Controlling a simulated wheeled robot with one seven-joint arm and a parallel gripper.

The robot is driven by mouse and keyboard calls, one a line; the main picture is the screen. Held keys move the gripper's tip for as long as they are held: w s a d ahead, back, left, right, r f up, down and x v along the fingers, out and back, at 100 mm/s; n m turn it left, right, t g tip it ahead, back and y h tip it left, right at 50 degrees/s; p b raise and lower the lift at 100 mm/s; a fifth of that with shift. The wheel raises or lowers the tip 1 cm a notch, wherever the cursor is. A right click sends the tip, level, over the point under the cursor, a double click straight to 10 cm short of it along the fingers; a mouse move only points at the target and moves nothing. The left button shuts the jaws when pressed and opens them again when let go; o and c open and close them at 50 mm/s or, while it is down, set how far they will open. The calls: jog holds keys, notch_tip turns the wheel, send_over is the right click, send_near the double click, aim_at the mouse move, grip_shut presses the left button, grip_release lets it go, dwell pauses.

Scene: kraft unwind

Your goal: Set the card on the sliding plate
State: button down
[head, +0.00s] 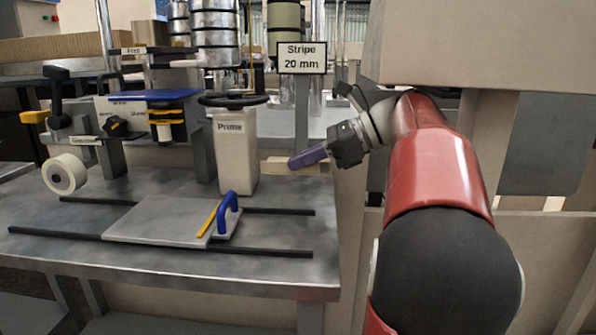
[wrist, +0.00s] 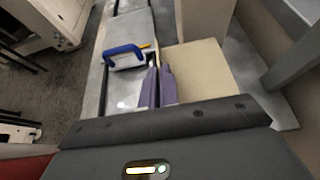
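The tan card (wrist: 205,70) fills the middle right of the wrist view, its left edge running between the purple fingers. In the head view a strip of the card (head: 275,167) shows behind the fingers. My gripper (head: 294,163) points left and down above the bench's right end. In the wrist view its fingers (wrist: 159,70) are close together on the card's edge. The grey sliding plate (head: 160,222) lies across two dark rails on the bench, left of my gripper. It carries a blue handle (head: 230,212) and a yellow strip (head: 209,219) at its right end.
A pale canister marked Prime (head: 236,155) stands behind the plate, between it and my gripper. A white roll (head: 64,174) is at the left. A Stripe 20 mm sign (head: 302,57) stands at the back. The plate's top is clear left of the handle.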

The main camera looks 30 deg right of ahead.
jog(key=s+d, duration=0.1)
jog(key=s, duration=1.7)
jog(key=shift+d+p, duration=0.3)
jog(key=shift+p, duration=0.1)
jog(key=shift+d, duration=0.1)
